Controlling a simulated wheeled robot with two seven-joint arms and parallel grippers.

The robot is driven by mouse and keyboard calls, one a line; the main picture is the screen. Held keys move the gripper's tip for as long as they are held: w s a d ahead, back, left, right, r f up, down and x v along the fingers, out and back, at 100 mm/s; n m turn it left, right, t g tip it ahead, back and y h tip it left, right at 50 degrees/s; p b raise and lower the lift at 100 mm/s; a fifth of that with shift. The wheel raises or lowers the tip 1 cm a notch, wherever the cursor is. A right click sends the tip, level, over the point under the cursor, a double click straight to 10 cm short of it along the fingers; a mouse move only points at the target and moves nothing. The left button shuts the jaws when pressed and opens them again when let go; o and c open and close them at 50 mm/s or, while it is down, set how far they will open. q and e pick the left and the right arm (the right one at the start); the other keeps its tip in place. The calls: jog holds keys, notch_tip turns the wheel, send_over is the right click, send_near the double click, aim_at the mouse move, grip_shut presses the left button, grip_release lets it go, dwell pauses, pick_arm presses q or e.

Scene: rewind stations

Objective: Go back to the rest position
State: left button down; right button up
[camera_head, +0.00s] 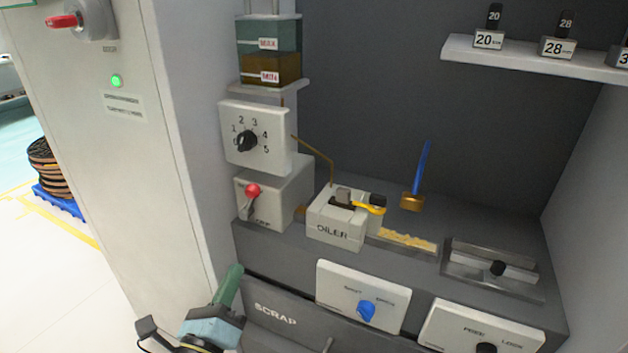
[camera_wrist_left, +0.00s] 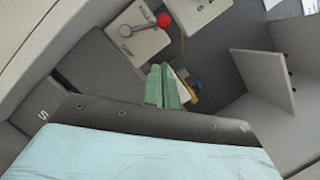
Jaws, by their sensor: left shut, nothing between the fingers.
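My left gripper (camera_head: 230,284) is in the lower left of the head view, in front of the station and left of the scrap drawer (camera_head: 275,308). Its green fingers are shut with nothing between them. They also show together in the left wrist view (camera_wrist_left: 161,86). In that view a lever with a red ball (camera_wrist_left: 164,20) lies beyond the fingers, apart from them. My right gripper is in neither view.
The oiler (camera_head: 337,218) stands on the grey bench, with a red-knobbed lever box (camera_head: 275,195) to its left. A dial box (camera_head: 256,138) and an oil tank (camera_head: 269,52) are above. Panels with a blue knob (camera_head: 366,310) and a black knob (camera_head: 487,347) face the front. Open floor is at left.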

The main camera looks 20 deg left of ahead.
pick_arm(q)
jog(key=s+d+f+m+g+h, duration=0.15)
jog(key=d+m+h, duration=0.35)
jog(key=m, duration=0.5)
jog(key=s+d+f+m+g+h, duration=0.1)
jog(key=d+m+g+h, duration=0.3)
jog(key=m, duration=0.7)
jog(key=s+d+f+m+g, duration=0.3)
jog(key=s+f+m+g, duration=0.4)
jog(key=m, duration=0.7)
jog(key=s+a+f+m+g+y, duration=0.5)
jog(key=s+a+f+m+y, duration=0.2)
jog(key=a+m+y, duration=0.4)
notch_tip(320, 180, down, 24)
jog(key=s+a+m+h+p, duration=0.1)
jog(key=s+h, duration=0.1)
jog(key=s+a+f+g, duration=0.1)
jog(key=s+a+f, duration=0.2)
jog(key=s+f, duration=0.3)
jog(key=s+a+f+g, duration=0.1)
jog(key=s+a+f, duration=0.3)
jog(key=s+f, duration=0.3)
jog(key=shift+s+a+f+p, duration=0.15)
jog(key=shift+s+f+p, duration=0.2)
jog(key=shift+s, duration=0.5)
